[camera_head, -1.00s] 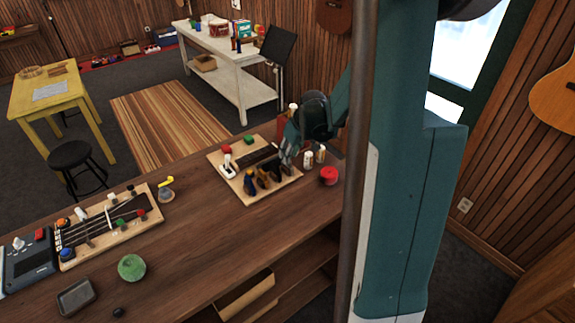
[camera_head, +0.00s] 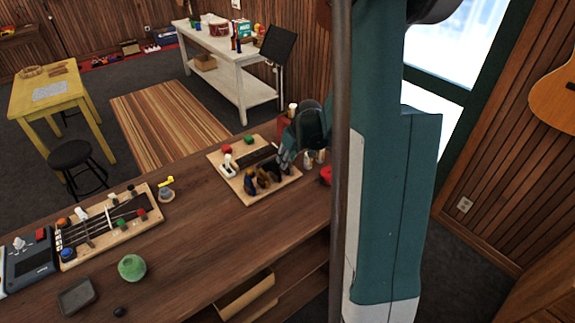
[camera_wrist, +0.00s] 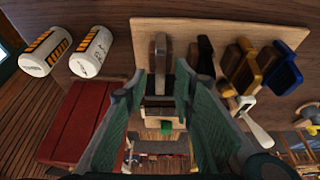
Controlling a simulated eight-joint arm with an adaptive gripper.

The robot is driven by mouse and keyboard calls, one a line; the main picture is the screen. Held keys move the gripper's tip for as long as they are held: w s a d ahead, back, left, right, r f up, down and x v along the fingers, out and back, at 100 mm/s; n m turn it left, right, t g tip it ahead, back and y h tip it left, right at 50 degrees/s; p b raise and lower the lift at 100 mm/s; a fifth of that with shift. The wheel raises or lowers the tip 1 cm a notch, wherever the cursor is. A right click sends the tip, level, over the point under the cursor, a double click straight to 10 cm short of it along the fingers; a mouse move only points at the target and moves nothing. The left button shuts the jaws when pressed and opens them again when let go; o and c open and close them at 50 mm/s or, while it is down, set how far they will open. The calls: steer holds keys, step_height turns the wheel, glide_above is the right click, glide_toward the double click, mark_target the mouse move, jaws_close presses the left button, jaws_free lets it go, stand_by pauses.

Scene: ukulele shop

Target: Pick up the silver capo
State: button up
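A grey, silver-looking capo (camera_wrist: 160,50) stands on the light wooden board (camera_wrist: 225,28) in the wrist view, ahead of my fingers. My gripper (camera_wrist: 158,90) is open, with its two green fingers either side of the line to this capo. Its lower part lies around the fingertip gap; I cannot tell whether they touch. In the head view my gripper (camera_head: 284,160) is at the board's right side and hides the silver capo there.
Two white bottles (camera_wrist: 91,52) and a red box (camera_wrist: 75,125) stand close to my gripper. The brown counter (camera_head: 215,225) has free room left of the board.

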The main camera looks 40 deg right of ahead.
steer(key=shift+c, duration=0.7)
jaws_close()
steer(key=shift+r, duration=0.15)
steer(key=shift+r, duration=4.85)
